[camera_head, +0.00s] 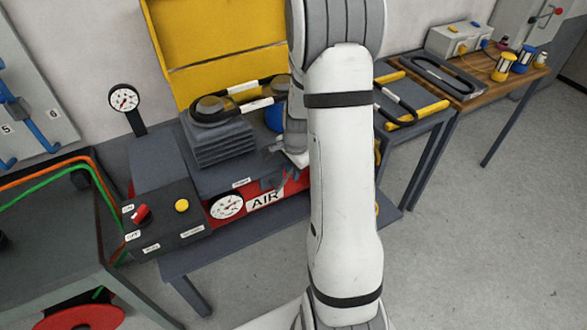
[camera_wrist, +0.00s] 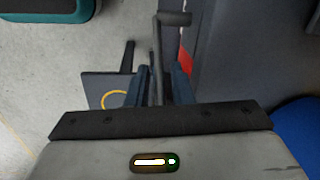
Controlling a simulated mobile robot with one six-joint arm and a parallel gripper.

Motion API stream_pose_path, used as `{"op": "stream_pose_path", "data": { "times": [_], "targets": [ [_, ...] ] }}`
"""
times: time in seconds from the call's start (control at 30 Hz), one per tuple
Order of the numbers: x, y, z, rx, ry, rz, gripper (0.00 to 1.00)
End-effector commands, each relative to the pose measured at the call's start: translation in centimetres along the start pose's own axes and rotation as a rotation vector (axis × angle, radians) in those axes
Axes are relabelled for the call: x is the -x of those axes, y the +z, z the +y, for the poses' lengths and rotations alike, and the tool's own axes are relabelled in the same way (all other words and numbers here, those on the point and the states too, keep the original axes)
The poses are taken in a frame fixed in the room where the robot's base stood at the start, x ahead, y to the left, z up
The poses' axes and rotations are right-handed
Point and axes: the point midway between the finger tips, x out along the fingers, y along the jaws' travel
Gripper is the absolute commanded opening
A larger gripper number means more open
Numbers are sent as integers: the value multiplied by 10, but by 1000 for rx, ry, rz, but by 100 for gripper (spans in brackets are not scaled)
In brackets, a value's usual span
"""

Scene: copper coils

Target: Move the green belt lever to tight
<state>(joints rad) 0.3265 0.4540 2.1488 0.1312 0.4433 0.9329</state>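I cannot pick out a green belt lever in either view. A green belt (camera_head: 62,172) runs beside an orange one on the open-topped bench at the left edge in the head view. My gripper (camera_head: 288,150) is partly hidden by my arm, in front of the dark machine with the red AIR front. In the wrist view my gripper (camera_wrist: 162,72) has its two dark blue-grey fingers close together. A thin grey bar with a short crosspiece (camera_wrist: 174,19) shows between and beyond them. I cannot tell if they grip it.
The AIR machine (camera_head: 265,197) carries a dial, with a black switch box (camera_head: 165,222) to its left. A gauge (camera_head: 124,98) stands behind. A yellow panel (camera_head: 215,45) rises at the back. Tables with tools (camera_head: 470,85) stand right. Floor (camera_head: 490,230) at right is clear.

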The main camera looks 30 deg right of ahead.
Motion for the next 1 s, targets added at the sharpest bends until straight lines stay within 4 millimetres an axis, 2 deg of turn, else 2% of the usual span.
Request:
{"op": "stream_pose_path", "data": {
  "times": [0.03,0.2,1.0],
  "targets": [
    [0,0,0,0,0,0,14],
    [0,-1,0,-1,0,1,0],
    [2,-6,1,-6,-3,24,0]
  ]
}}
